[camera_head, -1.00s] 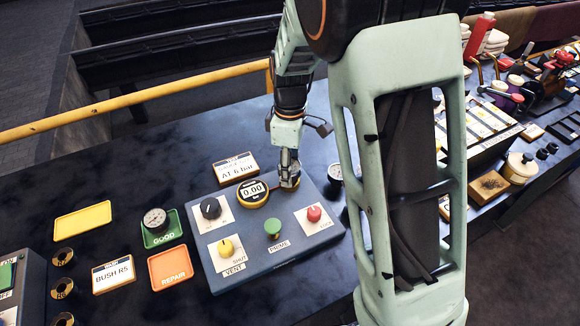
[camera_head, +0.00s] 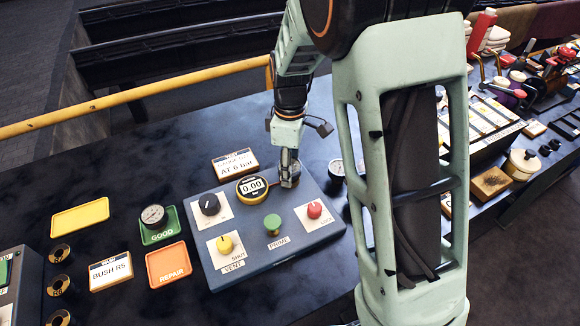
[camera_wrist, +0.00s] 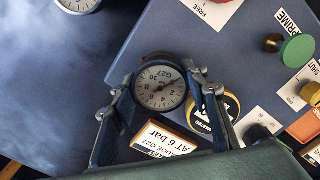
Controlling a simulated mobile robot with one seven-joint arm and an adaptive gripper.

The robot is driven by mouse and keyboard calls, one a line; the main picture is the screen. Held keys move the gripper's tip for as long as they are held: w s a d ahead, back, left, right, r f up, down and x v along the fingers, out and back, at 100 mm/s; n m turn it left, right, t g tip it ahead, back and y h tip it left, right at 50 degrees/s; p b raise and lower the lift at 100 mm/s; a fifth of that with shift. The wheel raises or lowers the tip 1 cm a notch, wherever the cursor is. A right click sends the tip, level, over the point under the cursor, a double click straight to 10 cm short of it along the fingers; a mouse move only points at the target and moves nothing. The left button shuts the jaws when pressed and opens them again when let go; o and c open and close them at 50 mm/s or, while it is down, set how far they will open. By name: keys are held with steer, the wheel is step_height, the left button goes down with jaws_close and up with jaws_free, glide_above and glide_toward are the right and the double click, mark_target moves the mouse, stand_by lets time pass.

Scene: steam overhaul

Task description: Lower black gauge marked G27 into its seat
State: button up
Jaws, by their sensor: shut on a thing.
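The gauge marked G27 (camera_wrist: 161,87) shows in the wrist view with a white dial and a red needle. My gripper (camera_wrist: 162,92) is shut on it, one finger on each side of the dial. In the head view my gripper (camera_head: 289,178) is at the top right of the blue-grey test panel (camera_head: 318,245), beside the round display reading 0.00 (camera_head: 252,186). The gauge is mostly hidden there behind the fingers. The seat is hidden under the gauge, and I cannot tell whether the gauge touches it.
The panel carries a black knob (camera_head: 209,204), a yellow knob (camera_head: 224,243), a green button (camera_head: 272,222) and a red knob (camera_head: 314,209). Another gauge (camera_head: 336,168) stands right of the panel. One gauge (camera_head: 153,215) lies on the green GOOD tray (camera_head: 172,232); the orange REPAIR tray (camera_head: 168,263) is empty.

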steer(key=o, duration=1.4)
steer(key=shift+o, duration=0.4)
steer(key=shift+o, duration=1.1)
steer(key=shift+r, duration=0.1)
steer(key=shift+r+p, duration=2.3)
steer(key=shift+r, duration=0.95)
